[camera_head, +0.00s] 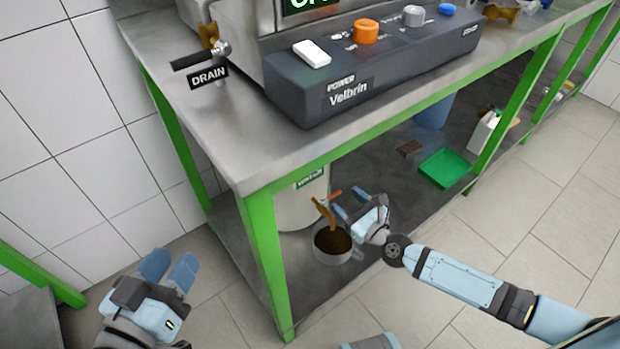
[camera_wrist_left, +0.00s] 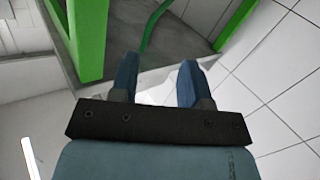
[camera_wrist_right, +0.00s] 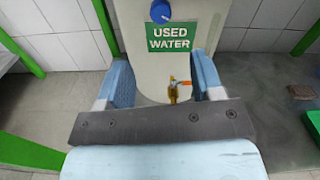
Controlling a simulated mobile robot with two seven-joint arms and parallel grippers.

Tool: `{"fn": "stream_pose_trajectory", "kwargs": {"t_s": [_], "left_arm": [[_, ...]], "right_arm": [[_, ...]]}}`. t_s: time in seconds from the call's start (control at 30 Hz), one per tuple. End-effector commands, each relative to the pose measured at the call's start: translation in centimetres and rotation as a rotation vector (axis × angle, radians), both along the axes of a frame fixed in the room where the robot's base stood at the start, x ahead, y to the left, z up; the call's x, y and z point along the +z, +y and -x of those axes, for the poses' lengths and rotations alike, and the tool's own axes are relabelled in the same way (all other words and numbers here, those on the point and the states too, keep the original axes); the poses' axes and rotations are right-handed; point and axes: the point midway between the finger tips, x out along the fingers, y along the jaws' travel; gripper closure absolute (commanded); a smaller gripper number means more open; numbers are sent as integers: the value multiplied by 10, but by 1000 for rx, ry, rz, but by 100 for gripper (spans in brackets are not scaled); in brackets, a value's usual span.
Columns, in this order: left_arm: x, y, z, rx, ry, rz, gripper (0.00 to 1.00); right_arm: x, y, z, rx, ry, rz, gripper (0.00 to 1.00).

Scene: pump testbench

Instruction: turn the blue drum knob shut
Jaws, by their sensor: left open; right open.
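The drum (camera_head: 297,212) stands on the lower shelf under the bench. In the right wrist view the cream drum (camera_wrist_right: 192,15) carries a green "USED WATER" label (camera_wrist_right: 170,37). The round blue drum knob (camera_wrist_right: 160,11) is above that label, cut by the top edge of the picture; the bench top hides it in the head view. My right gripper (camera_head: 352,207) is open in front of the drum, apart from the knob, which lies beyond its fingertips. My left gripper (camera_head: 170,270) is open and empty, left of the bench leg.
A brass tap with an orange handle (camera_wrist_right: 185,83) is low on the drum. A cup of dark liquid (camera_head: 333,258) stands under it, close to my right gripper. The green bench leg (camera_head: 264,260) stands left of the drum. A green tray (camera_head: 443,168) lies further right.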

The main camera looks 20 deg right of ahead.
Motion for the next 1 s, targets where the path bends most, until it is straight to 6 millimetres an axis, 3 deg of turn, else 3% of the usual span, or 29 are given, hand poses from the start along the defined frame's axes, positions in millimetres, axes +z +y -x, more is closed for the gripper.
{"fn": "stream_pose_trajectory", "kwargs": {"t_s": [0.17,0.5,0.7,1.0], "left_arm": [[0,0,-1,-2,-11,-4,57],[0,3,-5,0,-59,-33,57],[0,5,-8,2,-90,-50,57],[2,5,-9,2,-109,-57,57]], "right_arm": [[-1,5,-17,-5,3,-17,39],[0,29,-84,-3,1,-13,39],[-1,41,-115,-2,3,-12,39],[-1,46,-130,-2,4,-11,39]]}}
